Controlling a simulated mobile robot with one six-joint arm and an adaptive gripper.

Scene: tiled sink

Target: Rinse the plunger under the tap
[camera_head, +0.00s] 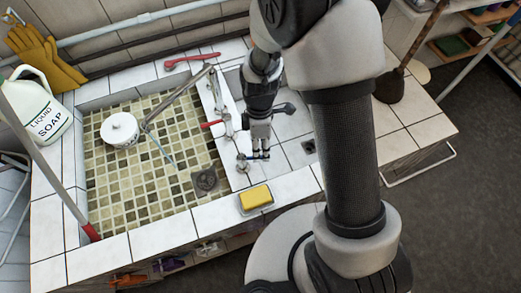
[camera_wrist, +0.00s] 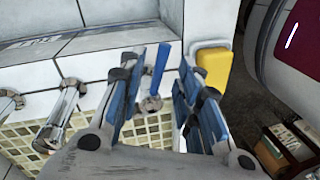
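The plunger (camera_head: 389,87) stands at the right on the tiled ledge, its dark cup down and its wooden handle leaning up to the right. The tap's metal spout (camera_head: 180,98) reaches over the mosaic basin (camera_head: 150,180). A thin pale streak below its end may be water; I cannot tell. My gripper (camera_head: 258,156) is above the divider by the nearest valve (camera_head: 243,166), away from the plunger. In the wrist view, my gripper (camera_wrist: 172,75) is open and its blue-padded fingers stand either side of a blue lever (camera_wrist: 159,68). Contact cannot be told.
A yellow sponge (camera_head: 256,196) lies on the front ledge. A soap jug (camera_head: 40,108) and yellow gloves (camera_head: 42,55) are at the left. A white round container (camera_head: 119,130) stands in the basin. Floor at right is clear.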

